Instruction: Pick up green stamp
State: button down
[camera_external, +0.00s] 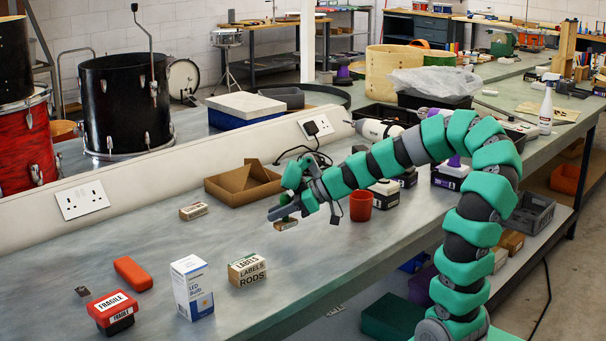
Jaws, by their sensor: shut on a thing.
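My gripper (284,208) is shut on the green stamp (286,224), low over the middle of the bench. The stamp's small base with a pale label shows just below the jaws. A bit of green shows between the fingers, and the rest of the handle is hidden by them. The stamp looks upright. I cannot tell whether its base touches the bench or hangs just above it.
An open cardboard tray (243,184) lies behind the gripper. A small labelled block (194,211) is to the left. A red cup (360,206) stands to the right. A labels box (247,269), bulb box (192,288) and red fragile stamp (112,311) stand in front.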

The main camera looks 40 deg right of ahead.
jog(key=s, duration=0.2)
jog(key=s+b, duration=0.1)
jog(key=s, duration=0.2)
jog(key=s+d, duration=0.1)
jog(key=s, duration=0.2)
jog(key=shift+s+r, duration=0.2)
jog(key=shift+r, duration=0.1)
jog(key=shift+s+d+r+b, duration=0.1)
jog(key=shift+s+b, duration=0.5)
jog(key=shift+s, duration=0.05)
jog(key=shift+s+d+r+b, duration=0.1)
jog(key=shift+s+b, duration=0.45)
jog(key=shift+s, duration=0.1)
